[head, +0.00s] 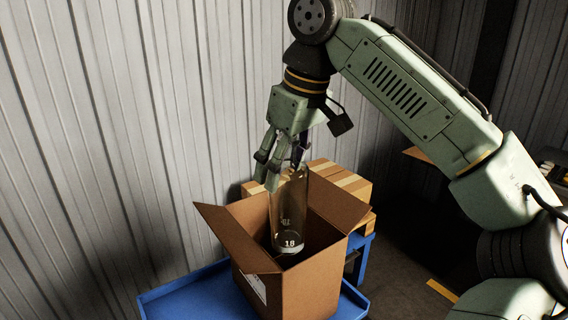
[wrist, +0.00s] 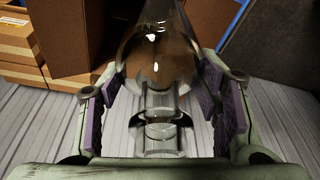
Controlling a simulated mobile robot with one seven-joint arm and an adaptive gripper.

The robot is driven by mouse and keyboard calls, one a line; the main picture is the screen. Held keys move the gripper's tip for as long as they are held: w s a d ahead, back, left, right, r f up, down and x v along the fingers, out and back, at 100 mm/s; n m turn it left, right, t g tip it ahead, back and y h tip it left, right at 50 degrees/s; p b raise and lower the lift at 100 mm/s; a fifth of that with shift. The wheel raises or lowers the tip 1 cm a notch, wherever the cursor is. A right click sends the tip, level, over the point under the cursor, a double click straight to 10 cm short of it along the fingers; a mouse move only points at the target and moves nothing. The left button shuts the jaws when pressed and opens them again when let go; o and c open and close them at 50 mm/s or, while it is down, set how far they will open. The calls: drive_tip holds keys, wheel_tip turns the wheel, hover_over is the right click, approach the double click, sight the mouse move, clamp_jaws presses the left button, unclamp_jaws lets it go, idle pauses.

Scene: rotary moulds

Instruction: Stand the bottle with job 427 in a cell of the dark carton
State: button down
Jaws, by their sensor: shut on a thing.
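My gripper (head: 278,170) is shut on the neck end of a clear glass bottle (head: 289,215). The bottle hangs about upright, with its base over or inside the mouth of an open brown carton (head: 302,292). The base carries a pale mark that looks like 18; no 427 is readable. I cannot tell whether the base touches anything. The cells inside are hidden in shadow. In the wrist view, the bottle's neck and shoulder (wrist: 160,62) lie between the purple finger pads of my gripper (wrist: 162,115).
The carton stands on a blue tray or table (head: 190,300), its flaps folded outward. Taped brown boxes (head: 345,184) stand close behind it; they also show in the wrist view (wrist: 18,50). A corrugated wall (head: 110,130) runs close along the left and back.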

sight(284, 235)
idle(0.4)
drive_tip(key=shift+f+b, duration=4.45)
drive_tip(key=shift+f, duration=3.25)
drive_tip(key=shift+c, duration=2.3)
unclamp_jaws()
drive_tip(key=o, duration=0.4)
drive_tip(key=shift+r, duration=0.1)
